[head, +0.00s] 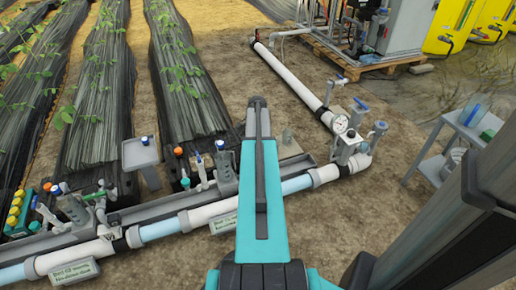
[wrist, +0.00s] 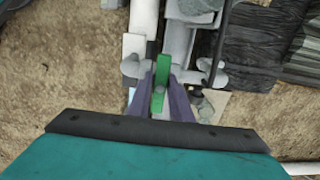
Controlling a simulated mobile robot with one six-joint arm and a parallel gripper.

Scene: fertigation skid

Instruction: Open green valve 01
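A green valve lever (wrist: 162,72) shows in the wrist view, lying nearly lengthwise in the picture over grey pipework. My gripper (wrist: 162,80) has its two purple-grey fingers on either side of the lever, with gaps visible, so it looks open around it. I cannot tell whether either finger touches the lever. In the head view my teal arm reaches forward over the pipe and hides the fingers and this lever. Another green handle (head: 97,195) stands on the pipe row at the left. The valve numbers are not readable.
A white and blue pipe (head: 210,212) runs across the front, with upright valves and white labels (head: 73,272). A grey side table (head: 462,130) is at the right. Planted beds (head: 180,85) lie behind; bare soil lies between.

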